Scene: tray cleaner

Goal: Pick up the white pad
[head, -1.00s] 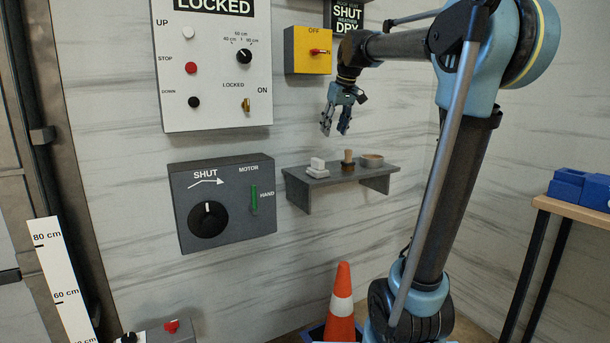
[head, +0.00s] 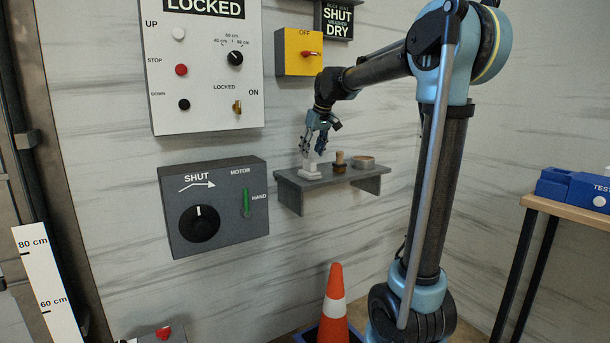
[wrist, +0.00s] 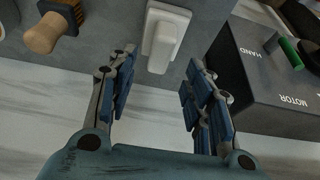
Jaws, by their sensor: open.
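The white pad (head: 312,170) has a flat block and a raised grip, and sits at the left end of the small grey wall shelf (head: 335,177). My gripper (head: 313,152) is just above the pad in the head view, pointing down, and partly overlaps it. In the wrist view the white pad (wrist: 162,38) lies ahead of the space between the two fingers of my gripper (wrist: 158,75). The fingers are apart and nothing is between them.
A wooden-handled brush (head: 340,162) stands right of the pad, then a round bowl (head: 364,161). The grey motor box (head: 213,205) is on the wall at the left, near the shelf; it also shows in the wrist view (wrist: 265,75). An orange cone (head: 334,310) stands below.

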